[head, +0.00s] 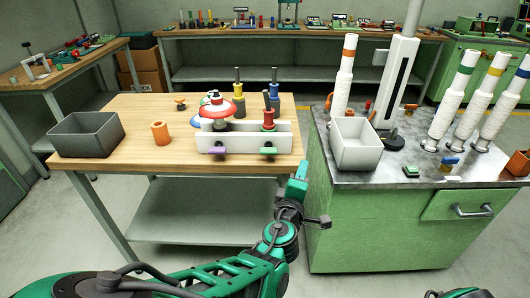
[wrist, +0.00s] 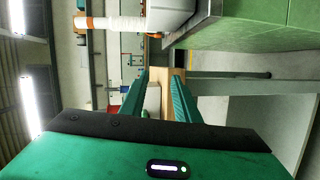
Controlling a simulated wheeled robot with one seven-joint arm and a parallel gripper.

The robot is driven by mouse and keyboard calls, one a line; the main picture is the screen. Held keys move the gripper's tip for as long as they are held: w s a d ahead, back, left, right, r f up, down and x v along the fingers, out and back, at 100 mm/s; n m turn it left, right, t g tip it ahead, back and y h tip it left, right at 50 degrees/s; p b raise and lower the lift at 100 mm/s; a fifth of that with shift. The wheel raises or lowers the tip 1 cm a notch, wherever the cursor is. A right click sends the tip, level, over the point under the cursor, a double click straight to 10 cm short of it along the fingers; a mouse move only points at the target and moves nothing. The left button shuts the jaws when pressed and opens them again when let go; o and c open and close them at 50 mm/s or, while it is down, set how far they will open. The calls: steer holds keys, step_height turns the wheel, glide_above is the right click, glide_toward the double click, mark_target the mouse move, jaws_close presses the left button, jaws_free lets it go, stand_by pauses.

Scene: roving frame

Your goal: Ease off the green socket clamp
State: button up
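A green clamp (head: 268,151) sits on the front face of a long white block (head: 230,143), towards its right end. A purple clamp (head: 217,151) sits on the same face, further left. The block stands near the front edge of the wooden table (head: 130,107). My gripper (head: 298,178) is to the right of the green clamp and lower in the head view, by the table's front right corner, apart from the block. In the wrist view my gripper (wrist: 160,70) has its two green fingers apart, with nothing clearly held. The green clamp cannot be made out there.
Tools with coloured collars and a red-and-white mushroom-shaped piece (head: 217,108) rise at the block. A grey bin (head: 86,134) and an orange cylinder (head: 160,133) stand left. The green cabinet (head: 385,225) at right carries a white bin (head: 354,144), banded white tubes and a small green piece (head: 411,171).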

mark_target(268, 154)
steer(key=s+a+r+n+t+y, duration=0.2)
steer(key=a+n+y, duration=0.2)
steer(key=a, duration=0.5)
steer(key=w, duration=1)
steer(key=shift+w+a, duration=0.1)
steer(key=shift+w, duration=0.1)
